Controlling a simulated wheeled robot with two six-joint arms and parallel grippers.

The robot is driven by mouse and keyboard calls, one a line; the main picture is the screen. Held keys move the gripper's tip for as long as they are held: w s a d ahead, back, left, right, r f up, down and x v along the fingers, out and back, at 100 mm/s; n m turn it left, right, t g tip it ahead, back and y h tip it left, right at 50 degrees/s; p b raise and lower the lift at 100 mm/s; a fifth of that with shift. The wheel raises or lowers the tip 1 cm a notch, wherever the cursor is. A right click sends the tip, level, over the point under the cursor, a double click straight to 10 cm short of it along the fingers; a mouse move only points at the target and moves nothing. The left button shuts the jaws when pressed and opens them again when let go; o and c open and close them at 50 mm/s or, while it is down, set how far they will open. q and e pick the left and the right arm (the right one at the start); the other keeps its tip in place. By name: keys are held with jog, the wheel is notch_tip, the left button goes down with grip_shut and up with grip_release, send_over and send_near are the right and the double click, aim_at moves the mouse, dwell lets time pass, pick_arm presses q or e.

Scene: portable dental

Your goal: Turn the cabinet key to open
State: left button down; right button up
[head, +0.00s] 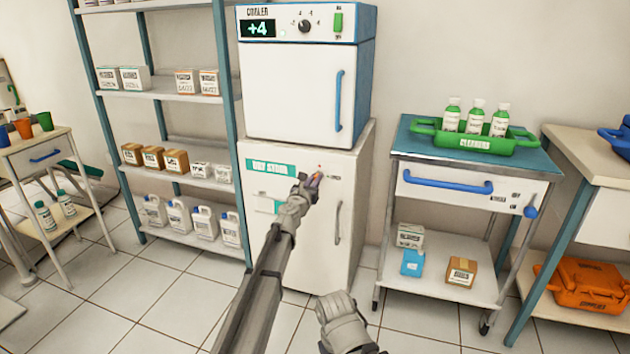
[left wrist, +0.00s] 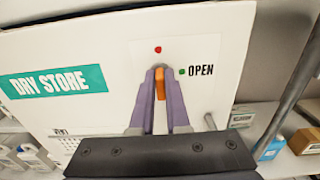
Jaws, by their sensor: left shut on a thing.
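The white dry store cabinet (head: 312,250) stands under the cooler, and its door is shut. Its green label reads DRY STORE in the left wrist view (left wrist: 58,82). My left gripper (head: 314,181) is at the upper right of the door, and its purple fingers are shut on the orange key (left wrist: 160,83). The key stands upright in the left wrist view, in line below a red dot (left wrist: 158,49). A green dot (left wrist: 182,71) beside the word OPEN is to its right. The fingers hide the keyhole.
The cabinet's grey handle (head: 338,222) is below and right of the key. The cooler (head: 305,90) sits on top. A shelf rack (head: 165,95) stands at the left, and a cart with a green tray (head: 440,137) at the right. Floor in front is clear.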

dwell(0.3)
pick_arm(q)
jog(key=m, duration=1.2)
jog(key=d+m+b, duration=0.1)
jog(key=m, duration=0.4)
jog(key=shift+s+f+m, duration=0.15)
jog(key=shift+f+m, duration=0.25)
dwell(0.4)
jog(key=c, duration=0.9)
grip_release()
jog(key=shift+a, duration=0.1)
